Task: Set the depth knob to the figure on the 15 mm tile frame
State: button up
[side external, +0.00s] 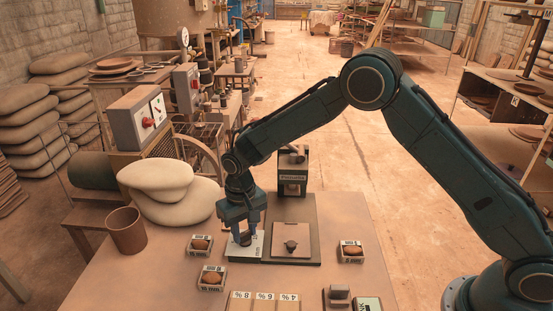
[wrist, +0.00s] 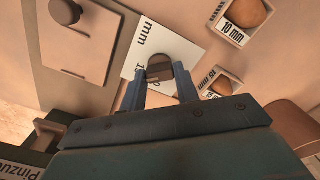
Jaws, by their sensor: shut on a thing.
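A white dial plate (side external: 253,251) printed with "mm" lies beside the press on the table; it also shows in the wrist view (wrist: 180,47). On it is the dark round depth knob (wrist: 160,69). My gripper (side external: 245,238) points down over the plate, its blue fingers (wrist: 160,84) shut on the knob. The fingers and knob hide part of the plate's figures, so I cannot read the setting. A small white tile frame (side external: 201,244) holding a brown piece stands left of the plate; its label in the wrist view (wrist: 207,83) seems to read 15 mm but is partly hidden.
Another frame (side external: 212,280), marked 10 mm, stands in front; a third (side external: 351,252) is at right, its label unclear. The press bed (side external: 308,256) with a dark-handled plate (side external: 291,246) is beside my gripper.

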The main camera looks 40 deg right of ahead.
aim_at(244, 233)
dwell(0.4)
jog(key=o, duration=1)
jog(key=shift+r, duration=0.1)
notch_tip(244, 233, up, 14)
jog(key=shift+f, duration=0.15)
